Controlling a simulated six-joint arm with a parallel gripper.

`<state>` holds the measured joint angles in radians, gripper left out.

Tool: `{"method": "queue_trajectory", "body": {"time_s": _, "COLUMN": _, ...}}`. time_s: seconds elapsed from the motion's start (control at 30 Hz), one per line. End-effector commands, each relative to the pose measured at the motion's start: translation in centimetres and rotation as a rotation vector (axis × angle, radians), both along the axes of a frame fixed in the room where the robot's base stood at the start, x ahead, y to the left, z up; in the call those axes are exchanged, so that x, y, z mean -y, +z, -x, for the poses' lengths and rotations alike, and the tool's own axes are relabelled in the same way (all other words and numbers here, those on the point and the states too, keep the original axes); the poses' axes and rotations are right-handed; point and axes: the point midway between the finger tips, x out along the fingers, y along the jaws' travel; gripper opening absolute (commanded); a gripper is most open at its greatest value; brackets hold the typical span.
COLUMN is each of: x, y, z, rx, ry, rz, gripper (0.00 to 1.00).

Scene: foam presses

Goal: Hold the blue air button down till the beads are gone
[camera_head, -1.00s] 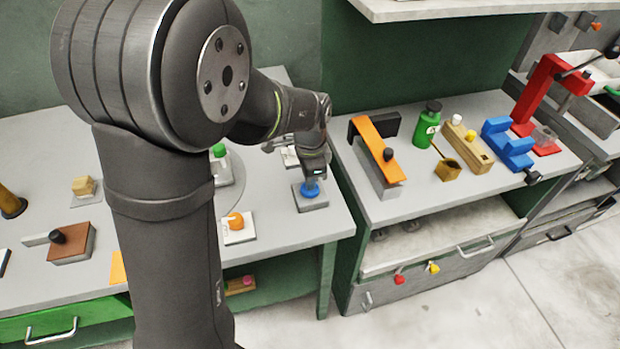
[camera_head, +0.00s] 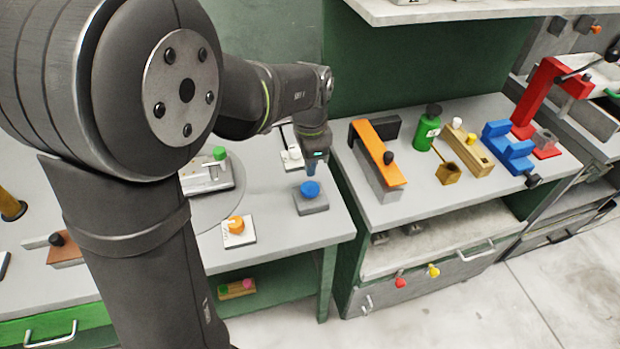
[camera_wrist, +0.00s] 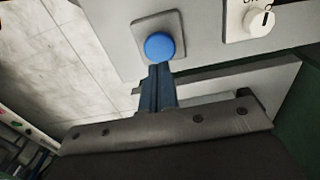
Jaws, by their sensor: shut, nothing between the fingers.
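The blue air button (camera_head: 310,188) is a round cap on a grey square base (camera_head: 312,206) at the right end of the left bench. It also shows in the wrist view (camera_wrist: 159,46), just beyond my fingertips. My gripper (camera_head: 312,170) is shut and empty, with its fingers pointing down. Its closed blue fingers (camera_wrist: 158,72) appear above and behind the button, with the whole cap visible in the head view. My arm hides part of the left bench.
A metal fixture with a green knob (camera_head: 220,153) stands left of the button. An orange knob (camera_head: 236,224) is in front of it, and a white dial (camera_head: 294,153) is behind the button. A gap separates this bench from the right bench (camera_head: 428,198).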

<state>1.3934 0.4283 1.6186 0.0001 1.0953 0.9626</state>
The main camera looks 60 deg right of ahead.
Motion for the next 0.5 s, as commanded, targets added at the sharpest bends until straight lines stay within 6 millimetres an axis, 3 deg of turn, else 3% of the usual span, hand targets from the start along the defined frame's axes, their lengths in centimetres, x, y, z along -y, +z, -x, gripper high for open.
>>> {"method": "queue_trajectory", "body": {"time_s": 0.2, "x": 0.1, "y": 4.8, "z": 0.0, "rx": 0.001, "ry": 0.0, "rz": 0.006, "gripper": 0.0}}
{"method": "queue_trajectory", "body": {"time_s": 0.5, "x": 0.1, "y": 7.5, "z": 0.0, "rx": 0.001, "ry": 0.0, "rz": 0.005, "gripper": 0.0}}
